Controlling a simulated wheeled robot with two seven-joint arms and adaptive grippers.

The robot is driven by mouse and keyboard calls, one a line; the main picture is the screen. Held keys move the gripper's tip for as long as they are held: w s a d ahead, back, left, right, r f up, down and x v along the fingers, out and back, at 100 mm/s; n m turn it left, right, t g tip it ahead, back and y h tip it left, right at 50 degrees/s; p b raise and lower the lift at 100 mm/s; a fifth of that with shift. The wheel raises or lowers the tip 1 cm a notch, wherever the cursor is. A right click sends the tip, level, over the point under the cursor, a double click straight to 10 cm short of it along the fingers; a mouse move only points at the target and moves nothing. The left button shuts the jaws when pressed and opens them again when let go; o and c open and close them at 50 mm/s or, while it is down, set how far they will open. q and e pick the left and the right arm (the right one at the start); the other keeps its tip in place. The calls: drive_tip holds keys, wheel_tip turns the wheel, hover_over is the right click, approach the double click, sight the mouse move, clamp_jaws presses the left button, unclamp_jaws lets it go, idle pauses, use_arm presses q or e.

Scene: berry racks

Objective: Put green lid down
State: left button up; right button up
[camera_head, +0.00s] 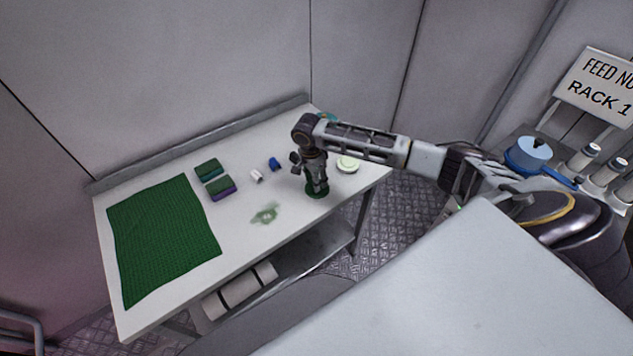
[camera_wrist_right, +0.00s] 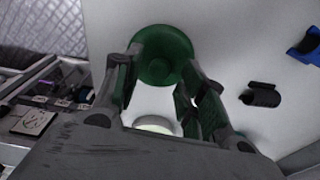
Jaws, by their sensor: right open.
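The green lid (camera_head: 317,191) is a round dark green disc on the white table, right below my right gripper (camera_head: 313,176). In the right wrist view the lid (camera_wrist_right: 163,48) shows its round, recessed face at the fingertips. My right gripper (camera_wrist_right: 162,82) is open, one finger on each side of the lid's near part. I cannot tell whether the fingers touch it. My left gripper is not in view.
On the white table (camera_head: 150,183) lie a green mat (camera_head: 160,235), two sponges (camera_head: 208,170) (camera_head: 220,187), a small white cylinder (camera_head: 256,176), a blue piece (camera_head: 274,164) and a green smear (camera_head: 265,214). A pale round dish (camera_head: 347,164) stands close right of the gripper.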

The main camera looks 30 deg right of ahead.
wheel_tip(320, 180, up, 10)
drive_tip(key=a, duration=0.1)
idle(0.4)
drive_tip(key=shift+a, duration=0.2)
idle(0.5)
